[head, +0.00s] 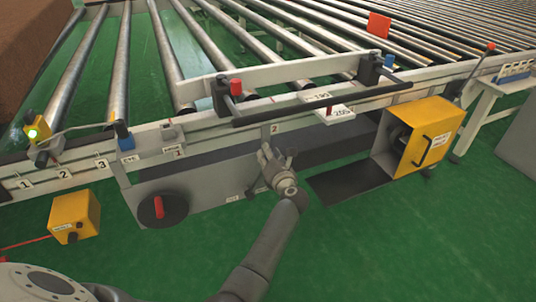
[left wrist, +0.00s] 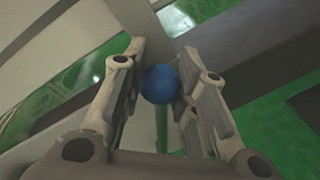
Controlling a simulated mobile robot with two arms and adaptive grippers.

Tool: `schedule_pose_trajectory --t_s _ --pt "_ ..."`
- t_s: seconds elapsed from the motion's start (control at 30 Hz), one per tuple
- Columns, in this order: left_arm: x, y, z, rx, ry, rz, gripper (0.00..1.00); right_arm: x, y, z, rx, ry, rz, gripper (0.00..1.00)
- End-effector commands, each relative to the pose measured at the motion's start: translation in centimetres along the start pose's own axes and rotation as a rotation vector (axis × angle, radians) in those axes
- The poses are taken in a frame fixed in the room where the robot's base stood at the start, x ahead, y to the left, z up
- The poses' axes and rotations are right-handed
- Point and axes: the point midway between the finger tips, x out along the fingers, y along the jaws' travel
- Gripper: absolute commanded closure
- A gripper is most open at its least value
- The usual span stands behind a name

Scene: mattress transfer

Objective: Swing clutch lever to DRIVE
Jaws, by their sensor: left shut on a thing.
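My left gripper (head: 264,152) is in front of the conveyor's side rail, near the plate marked 2. In the left wrist view my left gripper (left wrist: 160,88) is shut on a round blue knob (left wrist: 160,84), which sits between its two fingers. I take this knob to be the end of the clutch lever. A pale bar shows behind the knob, but I cannot tell whether it is the lever's shaft. In the head view the knob is hidden by the gripper. No DRIVE marking is readable. My right gripper is not in view.
A roller conveyor (head: 205,45) fills the back. A black handrail (head: 320,104) runs above the gripper. A red rotary handle (head: 158,207) is at left, and an open yellow box (head: 425,137) at right. A small yellow box (head: 74,216) stands at lower left. Green floor is clear in front.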

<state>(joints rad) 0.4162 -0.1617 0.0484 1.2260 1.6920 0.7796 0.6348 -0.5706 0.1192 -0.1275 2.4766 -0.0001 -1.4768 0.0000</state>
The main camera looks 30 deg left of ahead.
Motion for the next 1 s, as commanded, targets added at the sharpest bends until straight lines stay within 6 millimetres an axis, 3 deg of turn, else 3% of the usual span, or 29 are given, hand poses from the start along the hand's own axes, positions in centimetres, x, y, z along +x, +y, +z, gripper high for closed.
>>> schedule_pose_trajectory --t_s 0.37,0.4,0.57,1.0 --pt "-0.11 -0.32 0.21 0.007 -0.004 -0.006 1.00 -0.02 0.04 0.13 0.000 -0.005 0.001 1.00" --pt "-0.12 -0.32 0.22 0.007 -0.004 -0.006 0.70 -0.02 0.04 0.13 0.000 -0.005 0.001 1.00" --pt "-0.10 -0.28 0.20 0.006 -0.004 -0.005 0.50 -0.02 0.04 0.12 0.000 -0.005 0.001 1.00" --pt "-0.02 -0.12 0.07 0.005 -0.001 -0.002 0.49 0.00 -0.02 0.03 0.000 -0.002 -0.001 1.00"
